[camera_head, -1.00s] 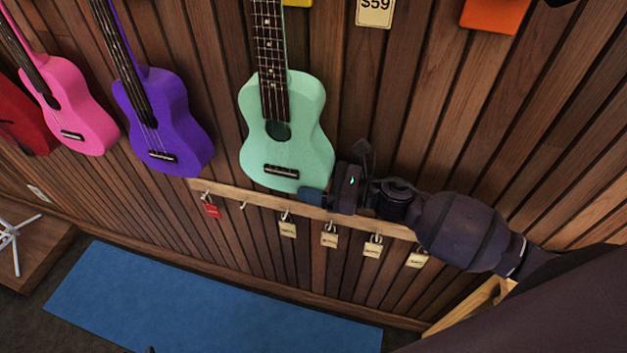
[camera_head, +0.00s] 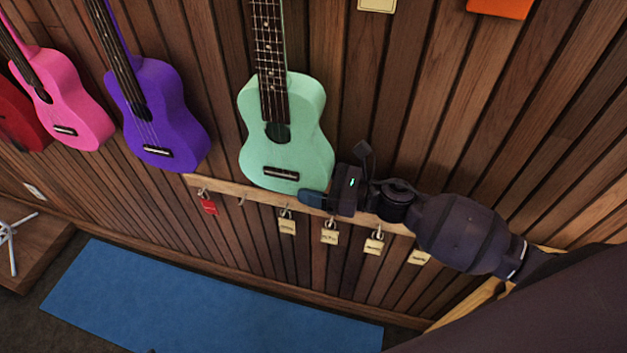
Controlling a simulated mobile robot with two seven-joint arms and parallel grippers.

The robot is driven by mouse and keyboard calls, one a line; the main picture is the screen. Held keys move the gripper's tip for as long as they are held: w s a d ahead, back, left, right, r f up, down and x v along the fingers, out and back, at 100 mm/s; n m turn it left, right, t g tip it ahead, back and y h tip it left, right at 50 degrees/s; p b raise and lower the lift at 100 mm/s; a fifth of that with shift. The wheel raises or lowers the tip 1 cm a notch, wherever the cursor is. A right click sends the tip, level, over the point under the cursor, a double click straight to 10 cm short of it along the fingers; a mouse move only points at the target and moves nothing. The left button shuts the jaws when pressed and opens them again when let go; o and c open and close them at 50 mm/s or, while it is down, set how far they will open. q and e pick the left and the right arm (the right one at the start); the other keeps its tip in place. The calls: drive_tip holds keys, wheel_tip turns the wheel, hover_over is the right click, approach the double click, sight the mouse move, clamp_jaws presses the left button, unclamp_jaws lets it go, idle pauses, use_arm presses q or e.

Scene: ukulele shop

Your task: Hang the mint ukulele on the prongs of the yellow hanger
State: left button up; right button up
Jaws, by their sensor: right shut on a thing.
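The mint ukulele (camera_head: 287,135) is upright in front of the slatted wall in the head view, its neck running out of the top edge. My right gripper (camera_head: 312,198) is at the lower right edge of its body, shut on it. The fingers are partly hidden there. The yellow hanger is not visible now, and the ukulele's headstock is also out of view. My left gripper is not in view.
A purple ukulele (camera_head: 154,115) and a pink ukulele (camera_head: 73,112) hang to the left, with a red ukulele (camera_head: 20,118) at the edge. A wooden rail (camera_head: 263,195) with several padlocks runs below the mint ukulele. A blue mat (camera_head: 200,305) lies on the floor.

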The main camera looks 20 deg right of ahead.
drive_tip(key=shift+r, duration=0.1)
drive_tip(key=o, duration=1.4)
drive_tip(key=shift+o, duration=1.1)
drive_tip(key=shift+s+d, duration=0.1)
drive_tip(key=shift+d, duration=0.05)
drive_tip(key=shift+v, duration=0.8)
